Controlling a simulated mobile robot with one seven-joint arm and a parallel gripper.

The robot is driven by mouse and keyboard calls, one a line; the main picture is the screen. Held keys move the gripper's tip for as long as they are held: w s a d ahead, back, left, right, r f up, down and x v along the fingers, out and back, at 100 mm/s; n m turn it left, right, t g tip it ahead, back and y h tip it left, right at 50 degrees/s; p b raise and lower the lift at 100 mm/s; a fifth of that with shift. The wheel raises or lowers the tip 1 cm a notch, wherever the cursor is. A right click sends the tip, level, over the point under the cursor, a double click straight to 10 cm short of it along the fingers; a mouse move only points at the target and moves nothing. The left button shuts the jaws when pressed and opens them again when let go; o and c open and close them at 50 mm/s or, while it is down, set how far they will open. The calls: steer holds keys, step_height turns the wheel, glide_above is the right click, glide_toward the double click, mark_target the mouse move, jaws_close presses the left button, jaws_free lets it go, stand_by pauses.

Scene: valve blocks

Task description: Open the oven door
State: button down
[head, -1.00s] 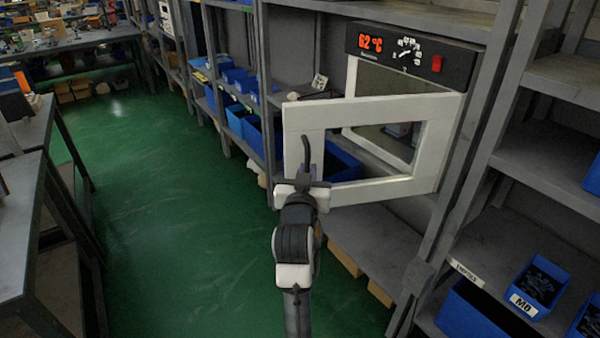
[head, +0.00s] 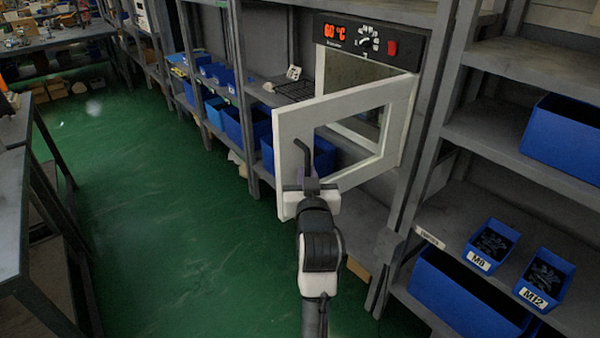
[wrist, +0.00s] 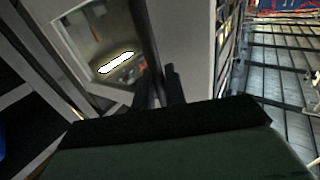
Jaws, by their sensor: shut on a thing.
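The oven (head: 370,42) sits on a shelf, with a black control panel reading 60 °C and a red switch. Its white-framed, windowed door (head: 350,103) is hinged on the right and stands well open, swung out toward the aisle. A dark bent handle (head: 303,157) is on the door's free left side. My gripper (head: 311,186) is shut on the handle, partly hiding its lower end. In the wrist view the dark fingers (wrist: 160,90) meet the dark handle bar (wrist: 147,45) against the pale door frame.
Blue bins (head: 238,125) fill the shelves left of the oven. More blue bins (head: 490,247) sit on the right rack. A grey workbench (head: 15,200) stands at the left. The green floor (head: 160,220) between is clear.

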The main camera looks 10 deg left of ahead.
steer(key=shift+s+d+r, duration=0.1)
steer(key=shift+s+d, duration=0.4)
steer(key=shift+d, duration=0.35)
steer(key=c, duration=1.5)
jaws_free()
steer(key=shift+w+d, duration=0.1)
steer(key=shift+c, duration=0.2)
steer(key=shift+a, duration=0.2)
steer(key=s+d+p, duration=0.1)
steer(key=s+p, duration=0.2)
steer(key=s, duration=0.4)
steer(key=shift+s+d, duration=0.2)
steer(key=shift+s, duration=0.05)
